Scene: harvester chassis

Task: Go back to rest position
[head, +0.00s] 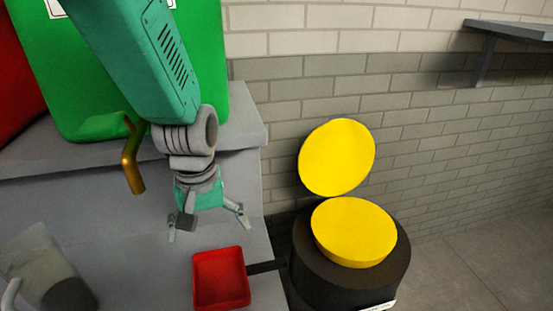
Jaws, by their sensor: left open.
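My left gripper (207,222) comes in from the upper left on its teal arm. It points down with its fingers spread apart. I see nothing between the fingers. It hangs above the grey surface, just behind and to the left of a red square tray (221,279) with a dark handle. My right gripper is not in the head view.
A green container (85,90) stands on a grey ledge behind my left arm, with a red one at far left. A clear jug (42,267) is at lower left. A dark round bin (300,270) with yellow discs (354,231) stands at right. Floor at right is clear.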

